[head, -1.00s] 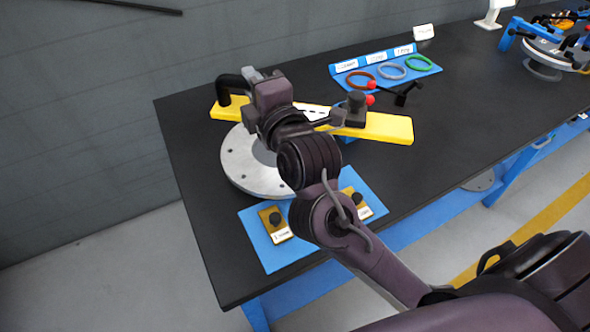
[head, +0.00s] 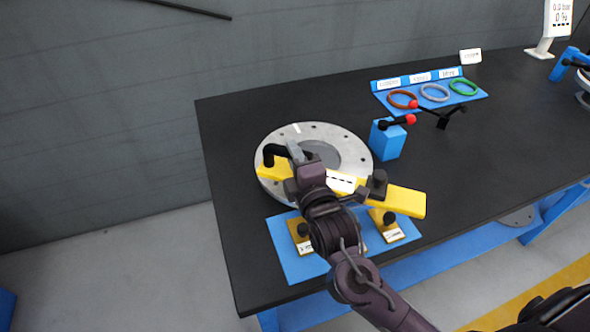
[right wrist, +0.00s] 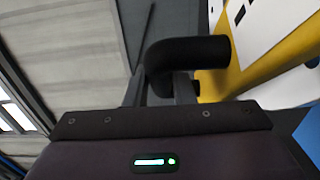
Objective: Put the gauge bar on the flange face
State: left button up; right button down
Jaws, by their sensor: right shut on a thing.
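The gauge bar (head: 398,200) is a long yellow bar with a white label and a black handle near each end. It lies across the front part of the round grey flange face (head: 353,147) in the head view, its right end reaching past the rim. I cannot tell whether it touches the face. My right gripper (head: 291,153) is shut on the bar's left black handle (head: 269,152). The right wrist view shows that handle (right wrist: 190,53) at the fingers and the yellow bar (right wrist: 280,60) at right. My arm hides part of the bar. My left gripper is out of view.
A blue mat (head: 293,265) with small brass blocks lies in front of the flange. A blue block (head: 387,141) with a red-knobbed lever stands right of it. A blue rack (head: 430,92) holds three coloured rings behind. The black table (head: 228,140) is bare at left.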

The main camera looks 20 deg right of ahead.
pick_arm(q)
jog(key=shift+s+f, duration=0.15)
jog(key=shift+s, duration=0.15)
pick_arm(e)
jog(key=shift+f, duration=1.85)
jog(key=shift+f, duration=0.1)
jog(key=c, duration=1.2)
grip_release()
jog(key=shift+f, duration=0.1)
jog(key=shift+c, duration=0.2)
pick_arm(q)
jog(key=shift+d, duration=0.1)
